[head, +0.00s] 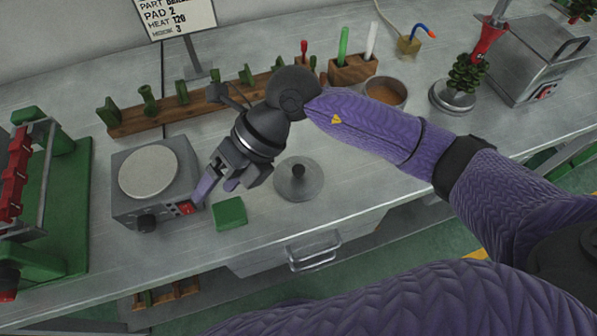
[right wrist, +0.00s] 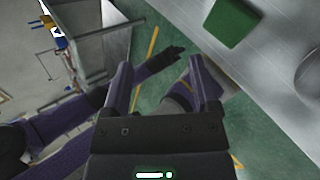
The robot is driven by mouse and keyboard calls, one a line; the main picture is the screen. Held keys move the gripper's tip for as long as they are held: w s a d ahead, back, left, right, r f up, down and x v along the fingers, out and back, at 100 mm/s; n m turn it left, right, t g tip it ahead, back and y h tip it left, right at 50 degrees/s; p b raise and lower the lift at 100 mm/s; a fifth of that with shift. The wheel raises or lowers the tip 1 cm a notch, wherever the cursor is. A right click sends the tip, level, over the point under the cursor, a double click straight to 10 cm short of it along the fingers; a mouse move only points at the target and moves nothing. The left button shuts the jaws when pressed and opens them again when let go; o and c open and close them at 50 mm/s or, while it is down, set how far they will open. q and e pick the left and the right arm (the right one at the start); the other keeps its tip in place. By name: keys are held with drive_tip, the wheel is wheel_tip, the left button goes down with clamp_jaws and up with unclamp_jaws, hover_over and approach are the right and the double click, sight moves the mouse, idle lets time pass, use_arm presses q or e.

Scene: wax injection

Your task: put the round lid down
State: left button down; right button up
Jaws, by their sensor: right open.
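The round lid (head: 299,180) is a grey metal disc with a dark knob, lying flat on the steel bench. Part of it shows at the right edge of the right wrist view (right wrist: 309,76). My right gripper (head: 217,188) is open and empty, left of the lid and apart from it, between the hot plate and the green block. Its two fingers stand wide apart in the right wrist view (right wrist: 161,82). My left arm seems to show in the right wrist view, with a small dark end (right wrist: 166,60); its jaws cannot be made out.
A green block (head: 230,213) lies just in front of my right gripper. A hot plate (head: 150,175) stands to the left. A wooden rack (head: 160,122) of green pieces runs behind. A pot (head: 385,91) and a wax tree (head: 467,75) stand right. Bench is clear around the lid.

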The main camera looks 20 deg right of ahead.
sight(299, 168)
drive_tip(key=w+d+h, duration=0.1)
drive_tip(key=d+h, duration=0.2)
drive_tip(key=d, duration=0.1)
drive_tip(key=w+d+f+t+h, duration=0.1)
drive_tip(key=w+d+h, duration=0.1)
drive_tip(key=d+h, duration=0.1)
drive_tip(key=w+d+f+m+h, duration=0.1)
drive_tip(key=w+d+h, duration=0.1)
drive_tip(key=d, duration=0.3)
drive_tip(key=shift+d+t+h, duration=0.4)
drive_tip(key=f+b, duration=0.1)
drive_tip(key=f, duration=0.5)
drive_tip(key=w+f+b, duration=0.1)
drive_tip(key=f, duration=0.3)
drive_tip(key=shift+d+b, duration=0.3)
drive_tip(key=shift+b, duration=0.05)
drive_tip(key=shift+s+r, duration=0.1)
clamp_jaws()
